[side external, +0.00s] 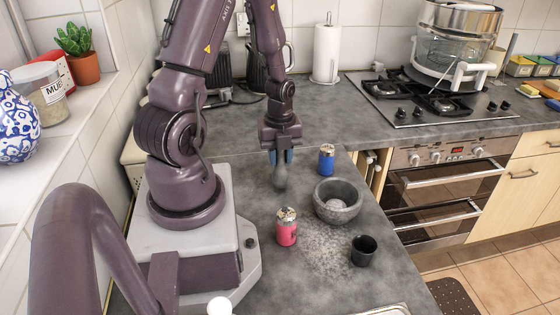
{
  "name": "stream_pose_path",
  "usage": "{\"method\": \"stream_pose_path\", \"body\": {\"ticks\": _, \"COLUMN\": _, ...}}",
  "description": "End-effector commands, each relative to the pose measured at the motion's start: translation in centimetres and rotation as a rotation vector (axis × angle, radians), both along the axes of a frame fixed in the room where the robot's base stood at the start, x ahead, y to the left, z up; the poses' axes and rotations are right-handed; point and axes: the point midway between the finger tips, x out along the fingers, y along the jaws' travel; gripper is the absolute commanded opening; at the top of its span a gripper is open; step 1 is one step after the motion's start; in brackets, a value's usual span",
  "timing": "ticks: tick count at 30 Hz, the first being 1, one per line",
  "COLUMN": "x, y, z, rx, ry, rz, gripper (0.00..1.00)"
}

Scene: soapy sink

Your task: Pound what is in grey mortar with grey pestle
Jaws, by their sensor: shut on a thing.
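The grey mortar (338,203) stands upright on the grey counter, right of the middle of the side external view. Something pale lies in its bowl, too small to make out. My gripper (280,160) points down, to the left of the mortar and higher up in the picture. It is shut on the grey pestle (280,178), which hangs upright with its thick end down. The pestle is outside the mortar, apart from it. Whether its lower end clears the counter is hard to tell.
A blue shaker (326,159) stands behind the mortar. A pink shaker (287,230) is at its front left, and a black cup (363,251) in front. Pale specks (330,255) mark the counter there. The counter's right edge runs close beside the mortar.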

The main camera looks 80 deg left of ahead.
Motion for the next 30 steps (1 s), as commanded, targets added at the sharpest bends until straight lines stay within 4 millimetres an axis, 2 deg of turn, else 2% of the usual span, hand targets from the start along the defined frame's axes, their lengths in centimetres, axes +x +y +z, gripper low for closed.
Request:
{"method": "stream_pose_path", "body": {"ticks": 9, "x": 0.0, "y": 0.1, "z": 5.7, "rx": 0.007, "ry": -0.005, "rz": 0.001, "gripper": 0.09}}
{"method": "stream_pose_path", "body": {"ticks": 14, "x": 0.1, "y": 0.0, "z": 7.8, "rx": 0.005, "ry": -0.003, "rz": -0.004, "gripper": 0.09}}
{"method": "stream_pose_path", "body": {"ticks": 17, "x": 0.9, "y": -0.9, "z": 8.3, "rx": 0.0, "ry": 0.0, "rz": -0.045, "gripper": 0.09}}
{"method": "stream_pose_path", "body": {"ticks": 20, "x": 2.7, "y": -2.5, "z": 8.5, "rx": -0.002, "ry": 0.001, "rz": -0.132, "gripper": 0.09}}
{"method": "stream_pose_path", "body": {"ticks": 27, "x": 8.4, "y": -7.8, "z": 8.9, "rx": 0.001, "ry": -0.005, "rz": -0.384, "gripper": 0.09}}
{"method": "stream_pose_path", "body": {"ticks": 30, "x": 10.0, "y": -9.6, "z": 9.1, "rx": 0.002, "ry": -0.006, "rz": -0.458, "gripper": 0.09}}
